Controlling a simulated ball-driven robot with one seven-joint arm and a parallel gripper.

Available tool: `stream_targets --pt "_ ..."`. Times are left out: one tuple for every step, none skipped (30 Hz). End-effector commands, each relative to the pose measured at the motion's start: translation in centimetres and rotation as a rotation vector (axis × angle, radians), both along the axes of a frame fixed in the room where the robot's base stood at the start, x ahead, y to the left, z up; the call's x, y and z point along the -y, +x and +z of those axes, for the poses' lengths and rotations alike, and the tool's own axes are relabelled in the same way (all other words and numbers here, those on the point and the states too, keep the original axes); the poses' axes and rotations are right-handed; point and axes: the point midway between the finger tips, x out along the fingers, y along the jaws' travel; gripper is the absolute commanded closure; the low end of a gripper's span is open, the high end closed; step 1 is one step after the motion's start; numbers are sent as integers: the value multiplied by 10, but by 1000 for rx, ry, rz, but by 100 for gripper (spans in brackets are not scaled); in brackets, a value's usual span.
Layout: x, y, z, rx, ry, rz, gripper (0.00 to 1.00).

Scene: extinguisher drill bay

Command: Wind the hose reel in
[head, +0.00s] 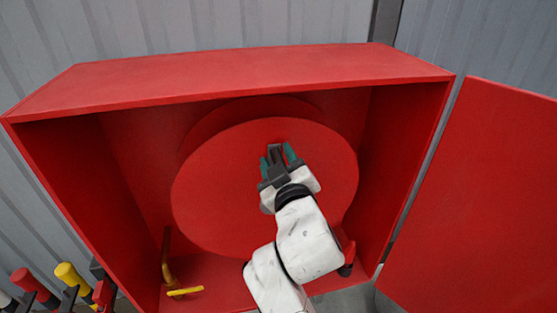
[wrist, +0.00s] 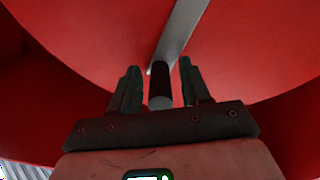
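The hose reel (head: 225,195) is a large red disc inside an open red cabinet (head: 230,75). In the wrist view its red face (wrist: 80,40) fills much of the background. A grey crank arm (wrist: 182,28) crosses that face and carries a dark handle (wrist: 160,84) with a pale round end. My gripper (head: 278,156) is in front of the reel, right of its middle. In the wrist view my gripper (wrist: 158,66) is open, its fingers on either side of the handle with a gap at each side. In the head view the gripper hides the crank. No hose can be made out.
The cabinet door (head: 480,200) stands open at the right. A brass valve with a yellow lever (head: 185,291) is low inside the cabinet at left. Red (head: 30,282) and yellow (head: 75,277) handled items stand outside at lower left. A corrugated grey wall (head: 180,25) is behind.

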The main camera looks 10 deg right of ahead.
Motion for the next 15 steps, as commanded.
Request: stream_targets --pt "0 0 0 -1 0 -1 52" --pt "0 0 0 -1 0 -1 52" --pt "0 0 0 -1 0 -1 52" --pt "0 0 0 -1 0 -1 52" --pt "0 0 0 -1 0 -1 52" --pt "0 0 0 -1 0 -1 52" --pt "0 0 -1 -1 0 -1 52" --pt "0 -1 -1 -1 0 -1 52" --pt "0 -3 -1 -1 0 -1 52" --pt "0 -5 -1 -1 0 0 52" --pt "0 -8 -2 -1 0 0 52" --pt "0 -13 -2 -1 0 0 52" --pt "0 -17 -3 -1 0 0 52" --pt "0 -22 -3 -1 0 1 52" --pt "0 -30 -3 -1 0 0 52"
